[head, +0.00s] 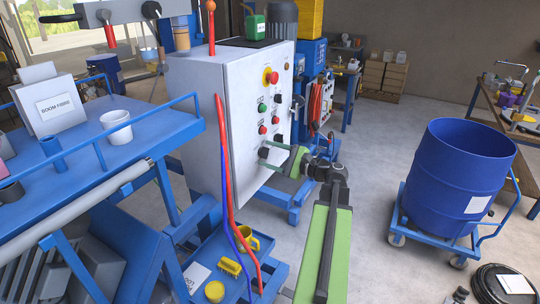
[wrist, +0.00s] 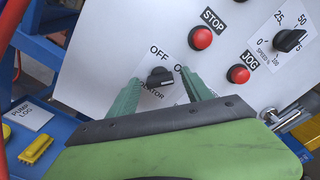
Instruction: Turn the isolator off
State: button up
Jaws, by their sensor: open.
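The isolator (wrist: 160,77) is a black rotary knob on a white label plate on the panel. "OFF" is printed above it, and the label to its right is partly hidden by a finger. Its handle lies roughly across the picture; I cannot tell for sure which label it points to. My gripper (wrist: 160,86) is open, with one green finger on each side of the knob, apparently not closed on it. In the head view my gripper (head: 264,152) reaches the lower part of the grey control cabinet (head: 215,110), and the knob is mostly hidden between the fingers.
Close by are a red STOP button (wrist: 201,38), a red JOG button (wrist: 238,74) and a black speed knob (wrist: 288,40). A blue drum (head: 455,180) stands on a trolley at right. Floor between is clear.

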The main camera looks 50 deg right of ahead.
grip_shut()
dwell(0.4)
jog(key=shift+n, duration=8.1)
